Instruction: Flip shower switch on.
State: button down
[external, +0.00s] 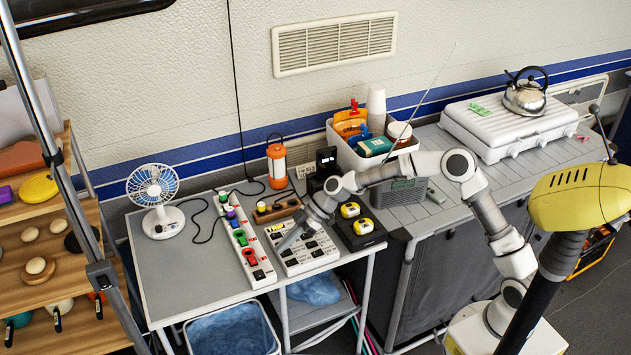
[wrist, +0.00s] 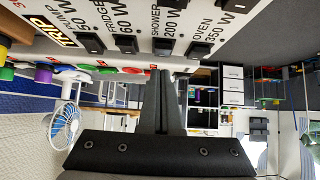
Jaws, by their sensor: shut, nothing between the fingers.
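A white switch panel (external: 318,262) with a yellow-and-black TRIP label lies on the grey table. In the wrist view the panel (wrist: 184,20) fills the top, with labels for pump, fridge, shower and oven. The black shower switch (wrist: 163,46) is at the SHOWER 200 W label. I cannot tell which way it is set. My gripper (wrist: 160,73) is shut and empty, its tips just below the shower switch in the picture. I cannot tell whether they touch it. In the external view my gripper (external: 283,247) is low over the panel, partly hiding its switches.
A power strip (external: 244,240) with coloured plugs lies left of the panel. An orange lantern (external: 277,165) and a fan (external: 155,200) stand behind. The table's left front is clear.

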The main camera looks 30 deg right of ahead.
aim_at(283, 253)
jog(key=r, duration=0.1)
jog(key=r+p, duration=0.1)
jog(key=r, duration=0.1)
jog(key=shift+a+r, duration=0.2)
jog(key=shift+r, duration=0.05)
jog(key=a+r+p+v, duration=0.1)
jog(key=v, duration=0.8)
jog(key=shift+d+r, duration=0.15)
jog(key=shift+r, duration=0.35)
jog(key=s+d+r+m+t+h, duration=0.2)
jog(key=s+d+m+h, duration=0.15)
jog(key=d, duration=0.65)
jog(key=s+d+r+m+t+h, duration=0.1)
jog(key=s+d+r+m+h, duration=0.2)
jog(key=d, duration=0.7)
jog(key=s+d+r+m+t+h, duration=0.1)
jog(key=s+d+m+t+h, duration=0.3)
jog(key=d, duration=0.6)
jog(key=s+d+f+m+g, duration=0.1)
jog(key=s+d+f+m, duration=0.1)
jog(key=s+d+m, duration=0.8)
jog(key=s+r+n+p, duration=0.1)
jog(key=s+r+p, duration=0.1)
jog(key=r+p, duration=0.4)
jog(key=s+r+n+p, duration=0.1)
jog(key=s+r+p, duration=0.1)
jog(key=r+p, duration=0.5)
jog(key=shift+s+d+r+y+p, duration=0.25)
jog(key=shift+s+d+y+p, duration=0.1)
jog(key=shift+d+p, duration=0.1)
